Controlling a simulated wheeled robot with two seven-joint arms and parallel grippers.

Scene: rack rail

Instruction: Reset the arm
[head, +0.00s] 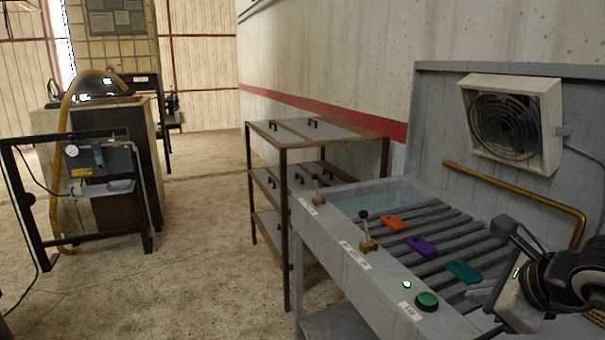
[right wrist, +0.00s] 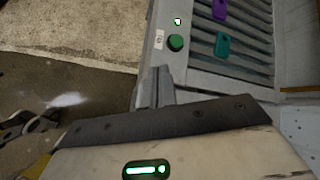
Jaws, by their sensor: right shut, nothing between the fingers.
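My right gripper (head: 474,294) is at the lower right of the head view, above the front right part of the grey roller rack. Its fingers also show in the right wrist view (right wrist: 154,86); they are shut with nothing between them. It is apart from the green button (head: 427,301) and the tags. My right arm (head: 570,275) comes in from the right edge. The button also shows in the right wrist view (right wrist: 176,42). My left gripper is not in view.
An orange tag (head: 392,223), a purple tag (head: 422,247) and a teal tag (head: 464,271) lie on the slats. Two small levers (head: 367,232) stand on the front rail (head: 335,234). A fan (head: 506,124) and a brass pipe (head: 520,187) are behind.

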